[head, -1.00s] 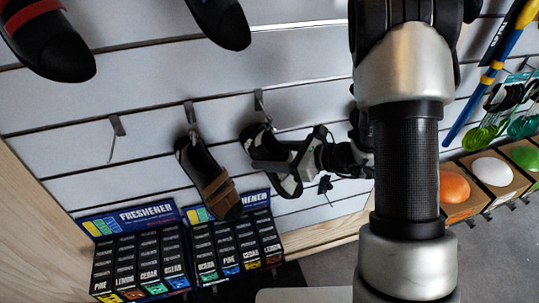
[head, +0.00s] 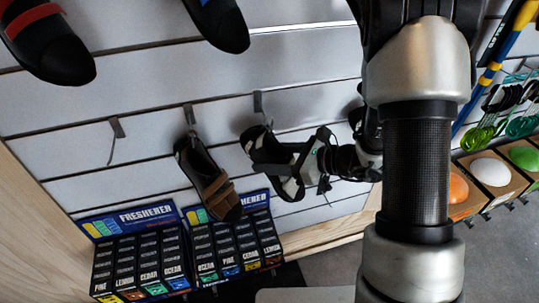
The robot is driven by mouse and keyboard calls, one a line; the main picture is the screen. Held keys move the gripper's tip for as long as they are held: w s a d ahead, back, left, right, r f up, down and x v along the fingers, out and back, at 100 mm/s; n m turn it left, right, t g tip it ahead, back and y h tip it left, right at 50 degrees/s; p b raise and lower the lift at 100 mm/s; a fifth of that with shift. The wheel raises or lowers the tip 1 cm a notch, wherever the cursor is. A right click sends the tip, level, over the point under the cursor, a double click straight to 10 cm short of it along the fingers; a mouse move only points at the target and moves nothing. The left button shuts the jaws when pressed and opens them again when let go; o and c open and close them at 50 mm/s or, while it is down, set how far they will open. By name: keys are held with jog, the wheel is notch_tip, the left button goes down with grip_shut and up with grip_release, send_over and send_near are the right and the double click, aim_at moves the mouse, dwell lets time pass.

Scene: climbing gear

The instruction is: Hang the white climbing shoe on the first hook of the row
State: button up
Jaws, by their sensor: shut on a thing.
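The white climbing shoe (head: 259,146), white with black parts, is upright under the right hook (head: 259,103) of the row in the head view. My gripper (head: 285,170) reaches it from the right and is shut on it, covering part of its middle. The shoe's top is close to the hook's tip; I cannot tell whether its loop is on that hook. The left hook (head: 116,128) is bare. A brown shoe (head: 206,175) hangs from the middle hook (head: 190,115).
Two black freshener displays (head: 139,250) (head: 235,235) stand below the hooks. A red-striped shoe (head: 48,45) and a blue one (head: 220,22) hang above. Boxed coloured balls (head: 491,172) are at the right. My arm covers much of the right side.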

jog(key=shift+s+d+r, duration=0.1)
jog(key=shift+s+d, duration=0.05)
jog(key=shift+s, duration=0.4)
jog(key=shift+s+d+r, duration=0.1)
jog(key=shift+s+d, duration=0.05)
jog(key=shift+s, duration=0.4)
jog(key=shift+f, duration=0.1)
jog(key=s, duration=0.1)
jog(key=s+d+b, duration=0.1)
jog(key=s, duration=0.1)
jog(key=shift+s, duration=0.15)
